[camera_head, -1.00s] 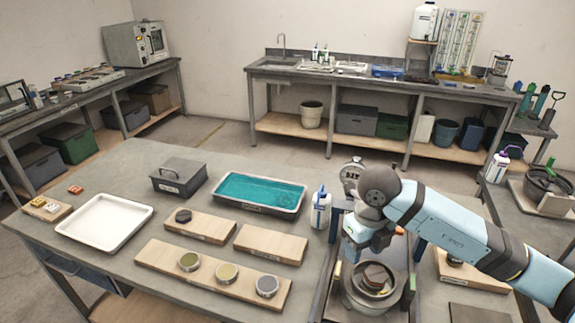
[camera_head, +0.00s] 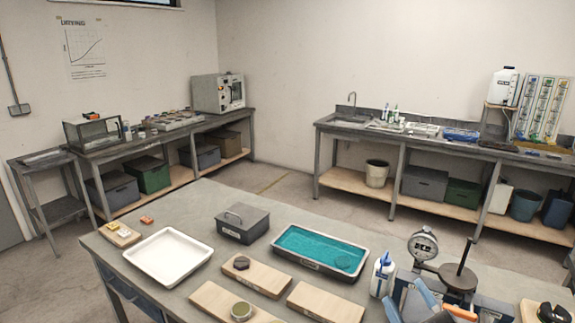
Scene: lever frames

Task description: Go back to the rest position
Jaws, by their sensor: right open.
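My right gripper (camera_head: 409,300) shows at the bottom edge, right of centre, with its light blue fingers apart and nothing seen between them. It is in front of the device with the dial gauge (camera_head: 423,246) and just right of the white bottle (camera_head: 382,274). The rest of my right arm is mostly cut off by the bottom edge. My left gripper is not in view.
On the grey table (camera_head: 200,212) are a white tray (camera_head: 168,257), a lidded grey box (camera_head: 243,224), a teal-filled tray (camera_head: 318,250) and wooden boards (camera_head: 257,278). A dark upright rod (camera_head: 466,256) stands behind my gripper. Benches line the walls; open floor lies between.

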